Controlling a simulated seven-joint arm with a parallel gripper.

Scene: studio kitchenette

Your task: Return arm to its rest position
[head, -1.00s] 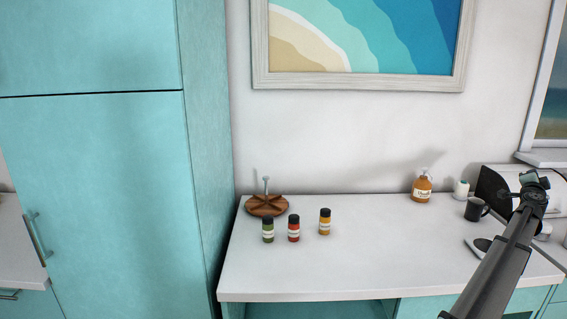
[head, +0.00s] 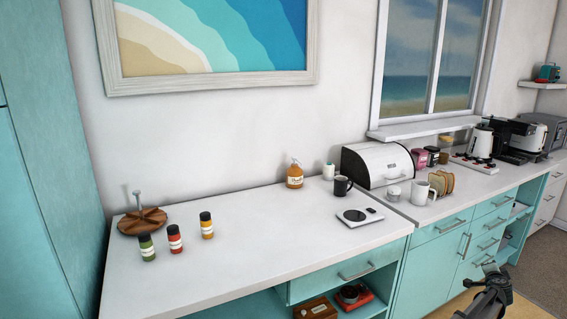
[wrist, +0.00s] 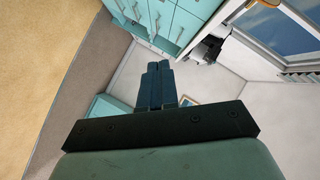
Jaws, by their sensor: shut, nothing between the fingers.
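My gripper (head: 490,270) is at the lower right of the head view, in front of the turquoise lower cabinets and apart from the counter. In the wrist view my gripper's fingers (wrist: 159,86) lie side by side, closed together with nothing between them. Past the fingers, the wrist view shows tilted cabinets, the floor and a window.
The white counter (head: 262,236) holds three spice jars (head: 175,239), a wooden round rack (head: 142,221), a soap bottle (head: 295,176), a dark mug (head: 342,186), a scale (head: 359,217) and a bread box (head: 377,164). Beige floor (head: 527,308) around my gripper looks clear.

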